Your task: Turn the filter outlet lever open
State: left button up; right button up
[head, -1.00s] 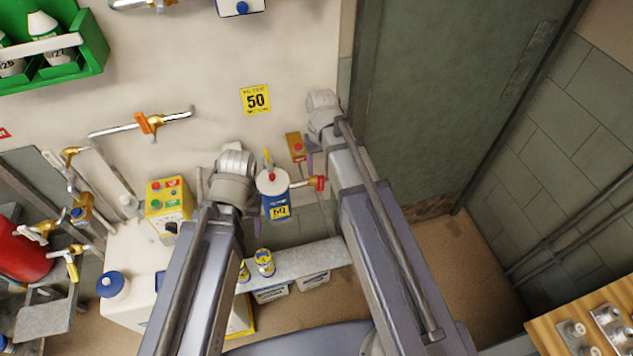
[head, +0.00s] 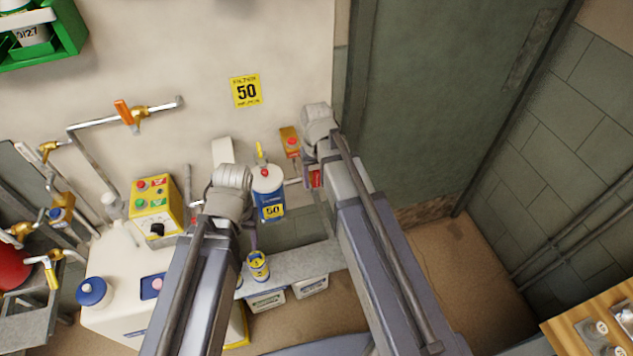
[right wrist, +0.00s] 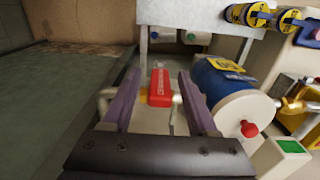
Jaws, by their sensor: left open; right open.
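The filter (head: 268,195), a white and blue canister labelled 50, hangs on the wall between my arms. Its outlet lever (head: 315,179) has a red handle and is mostly hidden behind my right arm in the head view. In the right wrist view the red lever (right wrist: 160,87) lies between the two purple fingers of my right gripper (right wrist: 158,95), which is open, with a gap on each side. The filter also shows there, just right of the fingers (right wrist: 215,80). My left gripper (head: 250,236) is open and mostly hidden by its wrist, below and left of the filter.
A yellow button box (head: 157,205) and a white tank (head: 125,285) are on the left. A grey shelf (head: 305,262) with a yellow can (head: 258,266) is below the filter. An orange-handled pipe valve (head: 126,112) is at upper left. A green door (head: 450,100) is on the right.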

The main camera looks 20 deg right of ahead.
grip_shut()
dwell(0.4)
dwell(1.0)
